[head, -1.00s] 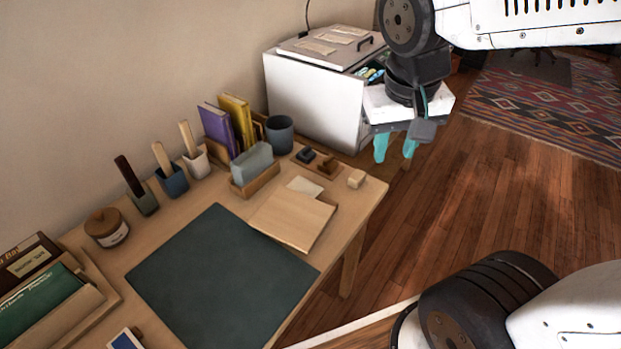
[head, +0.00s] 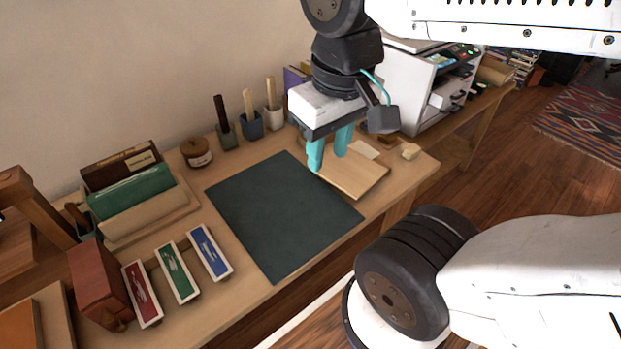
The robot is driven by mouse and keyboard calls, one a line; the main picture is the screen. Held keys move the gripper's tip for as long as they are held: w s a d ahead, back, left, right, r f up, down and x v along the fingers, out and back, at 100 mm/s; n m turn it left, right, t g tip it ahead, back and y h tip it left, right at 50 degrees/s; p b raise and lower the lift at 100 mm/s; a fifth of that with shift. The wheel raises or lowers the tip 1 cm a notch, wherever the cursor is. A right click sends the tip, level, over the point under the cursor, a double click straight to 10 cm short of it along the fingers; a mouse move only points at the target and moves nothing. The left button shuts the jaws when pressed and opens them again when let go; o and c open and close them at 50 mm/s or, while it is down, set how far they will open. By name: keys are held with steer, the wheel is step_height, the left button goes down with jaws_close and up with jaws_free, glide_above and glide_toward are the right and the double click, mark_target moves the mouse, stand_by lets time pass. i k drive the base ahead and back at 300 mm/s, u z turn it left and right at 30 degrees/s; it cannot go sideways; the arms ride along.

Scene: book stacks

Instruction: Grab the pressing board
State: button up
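The pressing board seems to be the flat, pale wooden board (head: 356,178) lying at the right part of the desk, by the corner of the dark mat (head: 275,215). A small pale paper-like piece (head: 363,149) lies at its far edge. My gripper (head: 329,154), with two teal fingers, points down in front of the board's far left part in the picture. The fingers are apart with nothing seen between them. It looks to be above the board, but I cannot tell the height. The gripper hides part of the board and the things behind it.
Brush pots (head: 252,125) and a lidded jar (head: 196,152) line the wall. A book tray (head: 150,215) stands at the left. Red, green and blue boxes (head: 178,272) lie at the front left. The mat is bare.

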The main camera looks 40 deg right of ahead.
mark_target(354, 173)
steer(key=u, duration=0.05)
steer(key=k, duration=0.9)
steer(key=z, duration=1.7)
